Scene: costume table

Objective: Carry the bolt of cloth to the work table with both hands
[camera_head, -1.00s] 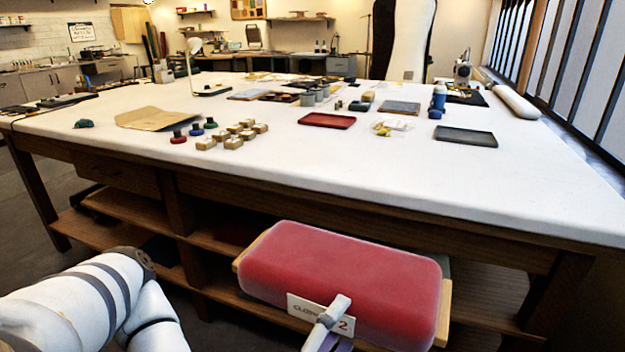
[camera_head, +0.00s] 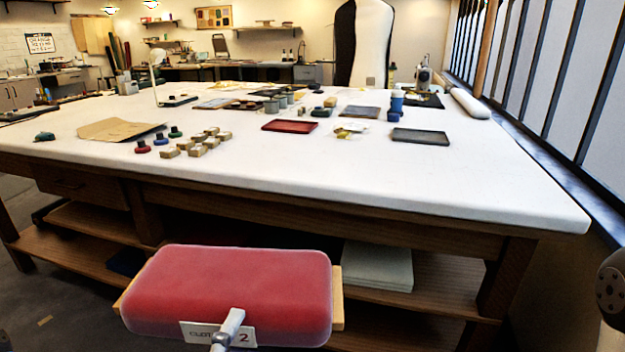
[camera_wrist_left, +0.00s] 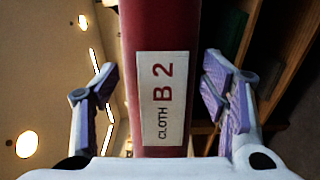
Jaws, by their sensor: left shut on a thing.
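The bolt of cloth (camera_head: 230,285) is a red, rounded block on a wooden board, in front of the work table (camera_head: 330,160) and below its top. Its white label (camera_wrist_left: 162,98) reads CLOTH B 2. My left gripper (camera_head: 228,328) is at the label face of the bolt, with one grey finger showing. In the left wrist view, the fingers of my left gripper (camera_wrist_left: 160,82) lie on both sides of the bolt, and it is shut on it. The bolt's underside is hidden. Only part of my right arm shows at the right edge; its gripper is out of view.
The table's front strip is clear. Behind it lie small wooden blocks (camera_head: 205,142), a brown sheet (camera_head: 118,130), a red tray (camera_head: 290,126) and a dark tray (camera_head: 420,136). Pale folded cloth (camera_head: 377,265) lies on the shelf below. Windows line the right side.

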